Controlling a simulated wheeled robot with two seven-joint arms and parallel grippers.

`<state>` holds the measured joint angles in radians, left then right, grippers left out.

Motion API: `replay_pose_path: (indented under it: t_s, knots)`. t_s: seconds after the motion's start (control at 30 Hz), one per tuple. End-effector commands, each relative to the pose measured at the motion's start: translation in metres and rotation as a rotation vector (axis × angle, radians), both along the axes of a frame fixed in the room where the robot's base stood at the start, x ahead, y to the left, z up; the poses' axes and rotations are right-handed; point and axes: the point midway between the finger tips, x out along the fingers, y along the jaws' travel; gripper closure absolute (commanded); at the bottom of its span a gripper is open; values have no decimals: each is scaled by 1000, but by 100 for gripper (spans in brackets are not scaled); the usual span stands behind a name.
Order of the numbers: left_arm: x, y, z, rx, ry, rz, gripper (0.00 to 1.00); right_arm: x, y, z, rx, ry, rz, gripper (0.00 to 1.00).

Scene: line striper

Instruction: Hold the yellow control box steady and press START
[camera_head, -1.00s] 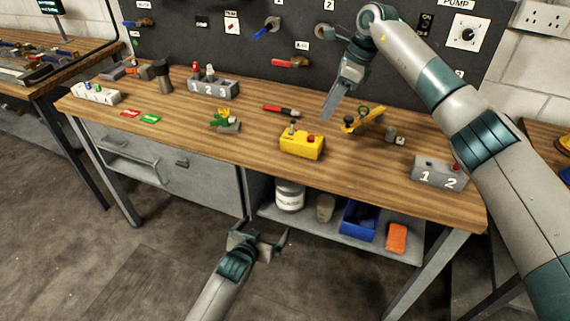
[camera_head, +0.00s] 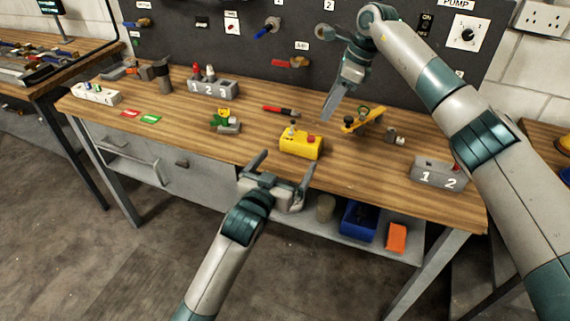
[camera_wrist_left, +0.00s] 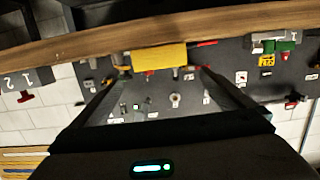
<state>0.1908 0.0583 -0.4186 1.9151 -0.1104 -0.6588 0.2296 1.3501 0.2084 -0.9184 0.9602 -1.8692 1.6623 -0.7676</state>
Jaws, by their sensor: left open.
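The yellow control box (camera_head: 299,148) sits on the wooden workbench, left of and below my right gripper. It has a red button (camera_head: 311,138) at its right end and a small dark knob at its left; no START lettering is readable. My left gripper (camera_head: 285,165) is open and empty at the bench's front edge, just in front of the box and apart from it. In the left wrist view the yellow box (camera_wrist_left: 158,58) shows between the spread fingers, beyond them. My right gripper (camera_head: 331,112) points down above the bench behind the box; its finger gap is not clear.
A yellow-handled tool (camera_head: 363,120) lies right of the box, and a red-and-black tool (camera_head: 281,110) behind it. A grey block marked 1 2 (camera_head: 438,173) is at right. A green-and-yellow item (camera_head: 223,121) stands left. Bare wood surrounds the box.

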Motion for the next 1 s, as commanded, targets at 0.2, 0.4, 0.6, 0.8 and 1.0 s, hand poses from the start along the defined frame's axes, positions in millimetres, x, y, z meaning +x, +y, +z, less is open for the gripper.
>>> replay_pose_path:
  t_s: [0.2,0.4,0.6,0.8,1.0]
  knots:
    - [2,0,-1,0,0,0,0,0,0,0,0,0,0,69]
    - [14,-4,-3,0,0,0,0,0,0,0,0,0,0,69]
    - [38,-12,-6,2,0,1,0,0,0,0,0,0,0,69]
    - [68,-22,-11,1,1,1,0,0,0,0,0,0,0,69]
    - [97,-32,-15,1,1,0,0,0,0,0,0,0,0,69]
